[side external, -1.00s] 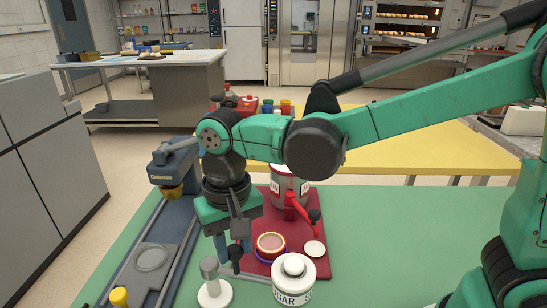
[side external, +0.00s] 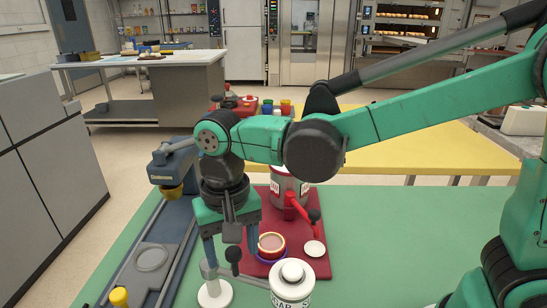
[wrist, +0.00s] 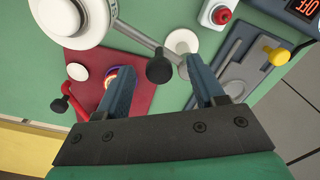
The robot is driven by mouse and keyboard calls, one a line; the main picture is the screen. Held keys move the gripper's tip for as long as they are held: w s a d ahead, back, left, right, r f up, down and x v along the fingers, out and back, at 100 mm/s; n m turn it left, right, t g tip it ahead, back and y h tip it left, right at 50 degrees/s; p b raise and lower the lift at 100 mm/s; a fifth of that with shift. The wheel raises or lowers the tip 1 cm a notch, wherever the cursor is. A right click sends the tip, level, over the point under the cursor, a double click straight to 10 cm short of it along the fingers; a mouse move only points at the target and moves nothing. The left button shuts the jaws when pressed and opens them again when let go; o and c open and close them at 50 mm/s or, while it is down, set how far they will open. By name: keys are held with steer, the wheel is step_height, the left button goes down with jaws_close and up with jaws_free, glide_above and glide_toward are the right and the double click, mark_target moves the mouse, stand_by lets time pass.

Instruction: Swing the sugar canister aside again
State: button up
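The white sugar canister (side external: 291,285), with a knobbed lid, stands at the front of the green table. It also shows at the top left of the wrist view (wrist: 62,20). A grey bar (side external: 252,281) links it to a post on a round white base (side external: 215,295). A black ball knob (side external: 233,254) stands by the bar. My gripper (side external: 231,259) points down with its fingers open and apart. In the wrist view, the knob (wrist: 160,70) appears between the fingertips (wrist: 155,82); contact cannot be told.
A red board (side external: 290,264) behind the canister carries a ringed round piece (side external: 271,244), a white disc (side external: 315,248) and a red lever (side external: 300,210). A blue-grey device (side external: 150,258) lies left. Green table to the right (side external: 410,240) is clear.

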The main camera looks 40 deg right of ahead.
steer(key=shift+r, duration=2.85)
steer(key=shift+d, duration=0.1)
steer(key=s+d+f+n+t, duration=0.1)
steer(key=d+t, duration=0.2)
steer(key=d, duration=0.4)
steer(key=s+d+f+n+t, duration=0.1)
steer(key=d+t, duration=0.3)
steer(key=d, duration=0.4)
steer(key=shift+s+f+n, duration=0.4)
steer(key=shift+f+n, duration=0.35)
steer(key=shift+n, duration=0.05)
